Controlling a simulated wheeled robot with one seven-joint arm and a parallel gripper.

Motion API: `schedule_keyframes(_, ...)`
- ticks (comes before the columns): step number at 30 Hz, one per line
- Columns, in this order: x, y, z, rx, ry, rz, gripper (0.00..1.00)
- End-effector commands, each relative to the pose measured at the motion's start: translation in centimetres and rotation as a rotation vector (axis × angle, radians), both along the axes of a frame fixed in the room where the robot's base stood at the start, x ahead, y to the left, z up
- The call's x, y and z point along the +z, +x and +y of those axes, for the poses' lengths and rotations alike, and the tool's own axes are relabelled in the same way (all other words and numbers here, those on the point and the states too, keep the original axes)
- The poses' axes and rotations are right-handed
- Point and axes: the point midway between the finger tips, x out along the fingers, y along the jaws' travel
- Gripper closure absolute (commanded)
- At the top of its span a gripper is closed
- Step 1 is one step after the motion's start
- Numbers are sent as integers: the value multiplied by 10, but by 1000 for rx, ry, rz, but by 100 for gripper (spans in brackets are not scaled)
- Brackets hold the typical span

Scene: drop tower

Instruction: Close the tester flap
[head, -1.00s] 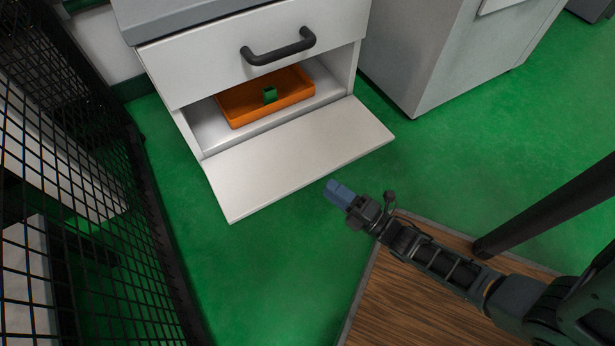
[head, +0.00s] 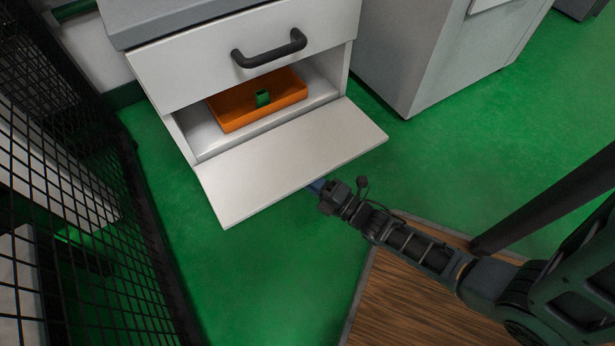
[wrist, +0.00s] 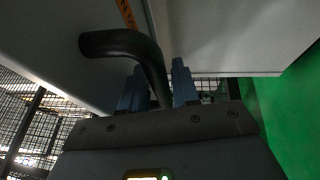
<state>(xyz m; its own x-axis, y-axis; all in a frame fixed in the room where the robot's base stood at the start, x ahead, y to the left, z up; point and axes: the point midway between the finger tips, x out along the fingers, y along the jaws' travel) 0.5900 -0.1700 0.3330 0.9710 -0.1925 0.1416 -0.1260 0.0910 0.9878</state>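The tester flap (head: 290,165) is a pale panel hinged at the bottom of the white cabinet, lying folded down and open. My gripper (head: 316,186) is at the flap's front edge in the head view, its blue fingertips partly hidden beneath the flap. In the wrist view, my gripper (wrist: 158,75) has its two blue fingers apart. A thick dark curved bar (wrist: 120,44) like a handle comes down between them; I cannot tell whether they touch it. Pale panels fill both upper sides of that view.
An orange tray (head: 225,115) with a green piece (head: 263,98) sits inside the open compartment. A dark handle (head: 270,50) is on the panel above. A black mesh fence (head: 75,180) stands at left, a grey cabinet (head: 410,60) at right.

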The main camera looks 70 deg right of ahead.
Motion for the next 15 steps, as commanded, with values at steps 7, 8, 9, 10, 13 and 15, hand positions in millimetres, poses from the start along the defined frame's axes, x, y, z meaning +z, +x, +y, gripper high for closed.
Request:
schedule_keyframes(7, 0, 0, 0, 0, 0, 0, 94)
schedule_keyframes(8, 0, 0, 0, 0, 0, 0, 97)
schedule_keyframes(9, 0, 0, 0, 0, 0, 0, 100)
schedule_keyframes(10, 0, 0, 0, 0, 0, 0, 100)
schedule_keyframes(13, 0, 0, 0, 0, 0, 1, 100)
schedule_keyframes(15, 0, 0, 0, 0, 0, 1, 100)
